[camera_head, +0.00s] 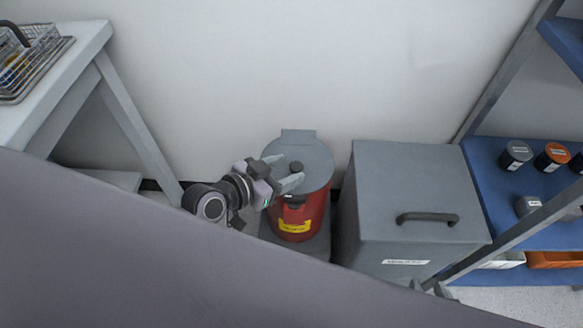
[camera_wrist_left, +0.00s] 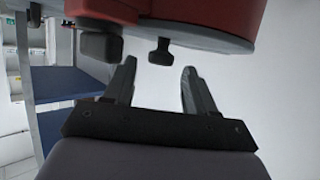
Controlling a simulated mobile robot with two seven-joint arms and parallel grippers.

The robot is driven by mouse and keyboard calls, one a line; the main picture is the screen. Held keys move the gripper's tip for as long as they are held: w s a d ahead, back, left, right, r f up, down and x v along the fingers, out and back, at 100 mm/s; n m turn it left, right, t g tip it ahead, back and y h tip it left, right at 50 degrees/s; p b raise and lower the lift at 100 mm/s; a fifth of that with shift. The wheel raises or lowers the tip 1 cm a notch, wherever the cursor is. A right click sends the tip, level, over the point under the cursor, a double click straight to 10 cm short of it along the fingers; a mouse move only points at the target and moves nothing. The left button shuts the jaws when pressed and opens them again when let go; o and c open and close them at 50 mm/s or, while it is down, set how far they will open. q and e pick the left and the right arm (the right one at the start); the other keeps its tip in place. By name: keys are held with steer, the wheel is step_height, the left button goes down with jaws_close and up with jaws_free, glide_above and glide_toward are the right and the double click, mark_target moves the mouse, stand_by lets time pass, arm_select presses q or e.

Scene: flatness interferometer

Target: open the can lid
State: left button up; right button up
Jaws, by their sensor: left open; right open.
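In the left wrist view the can (camera_wrist_left: 200,12) is upside down at the top, with the knob (camera_wrist_left: 160,50) hanging into view. My left gripper (camera_head: 294,168) is open at the lid, its fingertips on either side of the knob's line and not closed on it. It also shows in the left wrist view (camera_wrist_left: 157,70). My right gripper (camera_head: 432,287) is open, mostly hidden behind a grey surface in front.
A grey box with a black handle (camera_head: 427,218) stands right of the can. A blue shelf (camera_head: 490,178) with small jars is at the far right. A white table (camera_head: 65,60) with a wire basket is at upper left. A large grey surface fills the lower left.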

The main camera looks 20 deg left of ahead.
mark_target(297, 156)
arm_select(q)
steer(key=shift+x, duration=1.2)
